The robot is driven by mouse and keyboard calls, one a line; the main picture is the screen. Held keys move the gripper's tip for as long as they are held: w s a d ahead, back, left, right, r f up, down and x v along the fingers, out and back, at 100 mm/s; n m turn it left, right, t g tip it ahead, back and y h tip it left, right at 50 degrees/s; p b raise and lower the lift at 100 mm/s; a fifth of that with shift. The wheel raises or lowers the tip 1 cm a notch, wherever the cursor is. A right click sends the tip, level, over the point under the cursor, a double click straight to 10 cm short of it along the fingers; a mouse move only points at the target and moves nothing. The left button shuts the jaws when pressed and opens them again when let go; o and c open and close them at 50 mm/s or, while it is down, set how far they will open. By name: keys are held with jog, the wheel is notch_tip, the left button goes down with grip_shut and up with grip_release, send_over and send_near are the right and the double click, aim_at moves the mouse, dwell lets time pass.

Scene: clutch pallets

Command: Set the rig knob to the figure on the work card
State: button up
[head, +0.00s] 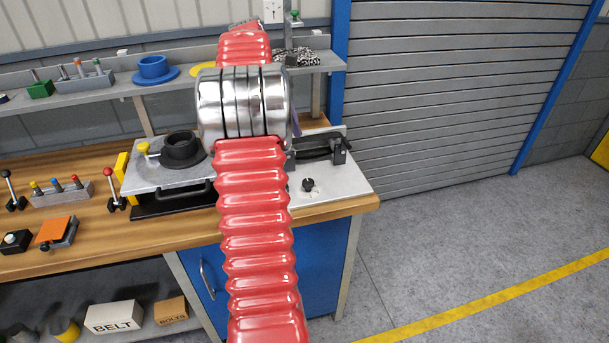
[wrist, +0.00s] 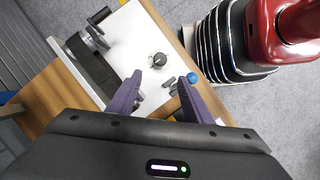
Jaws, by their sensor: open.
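The rig is a pale plate (head: 335,188) at the right end of the wooden bench. Its small black knob (head: 308,184) stands upright on the plate, and it also shows in the wrist view (wrist: 158,59). My gripper (wrist: 160,77) is open, with two purple fingers spread above the plate. The knob appears just beyond the fingertips, roughly between them in the picture, with nothing held. In the head view my red arm hides most of the gripper. I see no readable work card. A white panel (head: 273,11) hangs on the wall, its marking too small to read.
A black clamp-like fitting (head: 338,150) stands at the plate's back. A black ring (head: 182,150) and several levers stand left on the bench. The floor to the right is clear.

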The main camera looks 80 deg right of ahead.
aim_at(307, 180)
jog(key=x, duration=1.3)
jog(key=shift+f, duration=0.35)
jog(key=shift+c, duration=0.4)
jog(key=c, duration=0.9)
jog(key=shift+d, duration=0.1)
jog(key=shift+c, duration=0.4)
